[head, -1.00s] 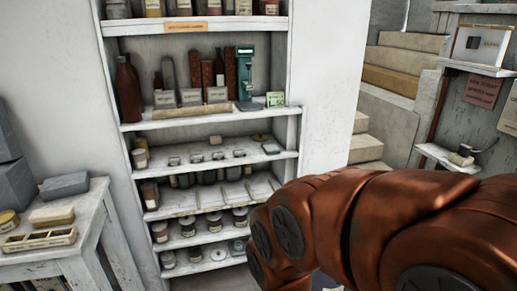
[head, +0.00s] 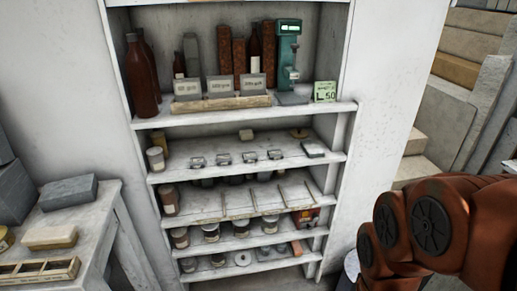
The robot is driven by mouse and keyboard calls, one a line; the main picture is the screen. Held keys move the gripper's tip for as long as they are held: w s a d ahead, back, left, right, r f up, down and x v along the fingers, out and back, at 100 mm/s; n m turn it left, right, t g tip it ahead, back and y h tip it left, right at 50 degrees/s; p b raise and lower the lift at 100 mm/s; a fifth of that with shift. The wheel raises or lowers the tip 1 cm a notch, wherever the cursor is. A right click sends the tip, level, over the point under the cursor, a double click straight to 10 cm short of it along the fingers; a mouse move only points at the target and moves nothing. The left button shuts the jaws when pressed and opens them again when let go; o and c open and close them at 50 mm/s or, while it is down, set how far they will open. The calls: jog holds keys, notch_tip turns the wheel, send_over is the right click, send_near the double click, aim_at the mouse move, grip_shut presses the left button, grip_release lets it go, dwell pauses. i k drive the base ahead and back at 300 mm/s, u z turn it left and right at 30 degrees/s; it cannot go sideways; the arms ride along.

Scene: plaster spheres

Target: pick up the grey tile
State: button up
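No piece is marked as the grey tile, and I cannot tell for sure which one it is. A small flat grey piece (head: 312,149) lies at the right end of the shelf below the labelled blocks. A larger, thicker grey block (head: 68,192) lies on the white table at the left. My gripper is out of view; only my rust-coloured arm links show at the lower right, apart from both pieces.
The white shelf unit (head: 342,107) holds brown bottles, a green device (head: 288,55), a price card (head: 325,92) and several jars. The left table (head: 112,192) also holds a cream block (head: 50,237) and a wooden tray (head: 72,270). Steps (head: 440,118) rise at the right.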

aim_at(250, 157)
jog(key=u, duration=0.25)
jog(key=i, duration=0.65)
jog(key=u, duration=1)
jog(key=i, duration=0.3)
jog(key=u, duration=0.3)
